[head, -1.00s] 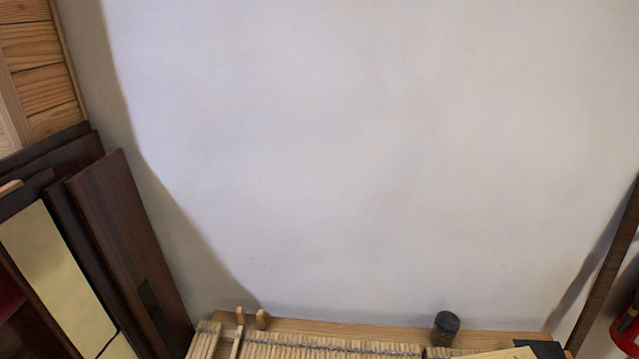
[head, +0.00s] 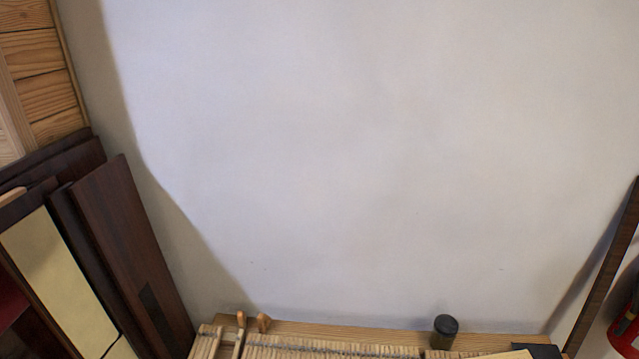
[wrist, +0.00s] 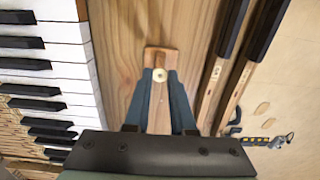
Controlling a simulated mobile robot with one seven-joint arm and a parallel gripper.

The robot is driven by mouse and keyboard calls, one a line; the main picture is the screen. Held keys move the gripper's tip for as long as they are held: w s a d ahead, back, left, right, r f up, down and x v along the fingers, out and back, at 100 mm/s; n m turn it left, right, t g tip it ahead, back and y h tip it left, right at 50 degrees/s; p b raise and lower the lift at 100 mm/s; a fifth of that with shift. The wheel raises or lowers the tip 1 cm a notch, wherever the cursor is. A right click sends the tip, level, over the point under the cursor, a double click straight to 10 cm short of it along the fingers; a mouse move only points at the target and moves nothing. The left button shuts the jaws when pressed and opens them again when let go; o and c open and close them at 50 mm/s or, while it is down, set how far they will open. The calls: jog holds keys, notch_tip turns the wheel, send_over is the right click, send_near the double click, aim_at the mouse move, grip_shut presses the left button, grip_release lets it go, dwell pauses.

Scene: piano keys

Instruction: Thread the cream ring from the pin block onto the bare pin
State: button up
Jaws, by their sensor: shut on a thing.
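In the wrist view my gripper (wrist: 160,76) points down over a narrow reddish-brown wooden block (wrist: 161,54). Its two dark blue-grey fingers are shut on the small cream ring (wrist: 160,75), which sits between the fingertips. The ring appears over the upper part of the block; I cannot tell whether it is still around a pin or lifted clear. A tiny pale spot shows on the block below the ring, too small to identify, so I cannot make out the bare pin. The head view shows neither gripper, ring nor block.
In the wrist view, piano keys (wrist: 45,70) lie left of the wooden board (wrist: 118,50). Long dark-tipped key sticks (wrist: 225,65) and a small tool (wrist: 268,141) lie right. In the head view, dark panels (head: 130,250) lean left and a black jar (head: 445,328) stands at the back.

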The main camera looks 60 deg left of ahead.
jog(key=shift+r, duration=0.35)
jog(key=shift+r+p, duration=0.35)
jog(key=shift+p, duration=0.25)
jog(key=shift+r, duration=0.2)
notch_tip(320, 180, up, 6)
jog(key=p, duration=0.6)
jog(key=shift+f, duration=0.1)
